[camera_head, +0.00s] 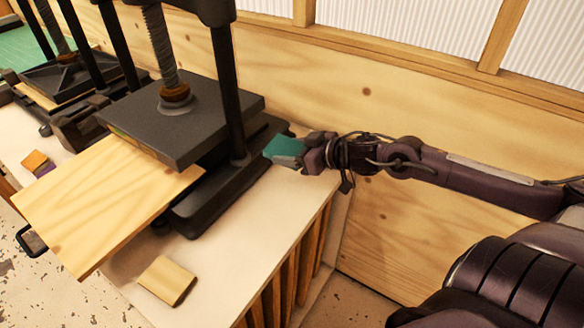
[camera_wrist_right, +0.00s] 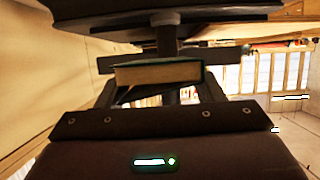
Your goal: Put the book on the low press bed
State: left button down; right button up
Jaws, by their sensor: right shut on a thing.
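A teal book (camera_head: 286,148) is in my right gripper (camera_head: 302,152), at the right side of the large dark press. The gripper is shut on it. In the right wrist view the book (camera_wrist_right: 158,74) shows its pale page edges and a thin teal cover, held between the fingers. The press's thick dark platen (camera_head: 185,115) hangs on a screw, and a light wooden board (camera_head: 105,200) juts out from under it to the front left. The press's dark base (camera_head: 215,195) stands on the bench. My left gripper is not in view.
A yellowish book (camera_head: 167,281) lies on the pale bench (camera_head: 225,238) near its front edge. A second press (camera_head: 65,78) with a wooden board stands at the back left. An orange and purple item (camera_head: 38,162) lies at the left. A plywood wall (camera_head: 400,100) rises behind my right arm.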

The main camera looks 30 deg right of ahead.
aim_at(289, 153)
notch_tip(289, 153, up, 5)
jog(key=shift+f, duration=0.1)
jog(key=shift+w+a+f+m+t+h, duration=0.1)
jog(key=shift+a+m+t+h, duration=0.1)
jog(key=shift+m+h, duration=0.3)
jog(key=shift+a+m+t+h, duration=0.15)
jog(key=shift+m+t+h, duration=0.05)
jog(key=shift+m+h, duration=0.3)
jog(key=a+r+m+h, duration=0.1)
jog(key=a+r, duration=0.3)
jog(key=a, duration=0.3)
jog(key=s+a+r+m+h, duration=0.1)
jog(key=a+r+h, duration=0.1)
jog(key=a+r, duration=0.3)
jog(key=shift+a+m, duration=0.3)
jog(key=shift+a, duration=0.65)
